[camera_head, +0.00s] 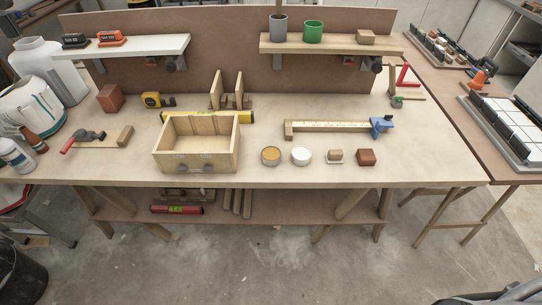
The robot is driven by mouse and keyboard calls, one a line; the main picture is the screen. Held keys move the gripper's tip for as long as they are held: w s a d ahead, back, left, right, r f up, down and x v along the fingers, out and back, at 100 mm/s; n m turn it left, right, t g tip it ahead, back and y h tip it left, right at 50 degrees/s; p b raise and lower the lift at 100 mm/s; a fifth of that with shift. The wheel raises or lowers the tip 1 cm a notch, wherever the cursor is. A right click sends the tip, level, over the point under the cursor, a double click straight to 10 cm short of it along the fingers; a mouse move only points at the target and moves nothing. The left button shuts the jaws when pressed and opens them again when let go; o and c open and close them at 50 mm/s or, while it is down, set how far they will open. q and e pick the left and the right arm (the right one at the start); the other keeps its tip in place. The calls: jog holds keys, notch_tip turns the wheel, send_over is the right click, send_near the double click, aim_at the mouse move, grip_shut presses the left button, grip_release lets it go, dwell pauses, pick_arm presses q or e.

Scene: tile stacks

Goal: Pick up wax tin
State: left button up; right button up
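A round, low tin with an amber-yellow top (271,156), which looks like the wax tin, stands on the workbench near its front edge, just right of a wooden box. A similar round white tin or lid (301,156) lies right beside it, with a small gap. No label is readable on either. Neither of my grippers is in view.
The open wooden box (196,161) stands left of the tins. A small wooden block (335,156) and a red-brown block (366,157) sit to their right. A bar with a blue end (381,125) lies behind. The bench (430,165) is clear at the front right.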

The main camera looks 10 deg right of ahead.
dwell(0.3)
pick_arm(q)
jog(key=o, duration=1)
